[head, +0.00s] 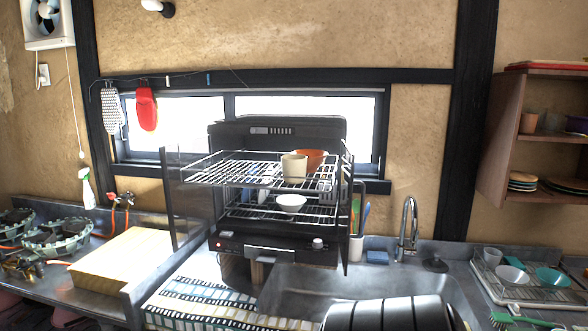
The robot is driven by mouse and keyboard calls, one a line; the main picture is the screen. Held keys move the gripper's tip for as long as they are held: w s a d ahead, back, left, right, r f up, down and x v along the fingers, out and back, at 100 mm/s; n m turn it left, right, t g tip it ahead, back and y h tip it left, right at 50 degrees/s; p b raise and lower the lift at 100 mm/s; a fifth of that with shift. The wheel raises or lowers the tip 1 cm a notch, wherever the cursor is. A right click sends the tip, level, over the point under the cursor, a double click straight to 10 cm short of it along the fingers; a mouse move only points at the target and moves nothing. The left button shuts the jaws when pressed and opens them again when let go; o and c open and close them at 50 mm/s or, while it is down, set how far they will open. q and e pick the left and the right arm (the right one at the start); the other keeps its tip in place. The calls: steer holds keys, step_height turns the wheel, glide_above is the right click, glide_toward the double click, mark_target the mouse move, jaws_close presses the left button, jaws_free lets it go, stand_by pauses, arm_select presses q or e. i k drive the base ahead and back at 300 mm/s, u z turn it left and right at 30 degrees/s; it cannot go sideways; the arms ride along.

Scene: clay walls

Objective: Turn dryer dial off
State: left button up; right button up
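The dish dryer (273,246) is a dark unit with wire racks, standing on the counter in front of the window. A small pale dial (317,243) sits at the right of its lower front panel. The dial's pointer is too small to read. The upper rack (225,171) holds a cream cup (294,168) and an orange bowl (316,158). A white bowl (291,202) is on the lower rack.
A metal sink (300,290) lies in front of the dryer, with a tap (408,228) at its right. A striped cloth (205,300) covers the counter front. A wooden board (122,262) and gas burners (55,235) are left. A dish tray (490,285) is right.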

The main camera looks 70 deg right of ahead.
mark_target(317, 244)
steer(key=z, duration=2.8)
steer(key=k, duration=0.4)
steer(key=u, duration=0.45)
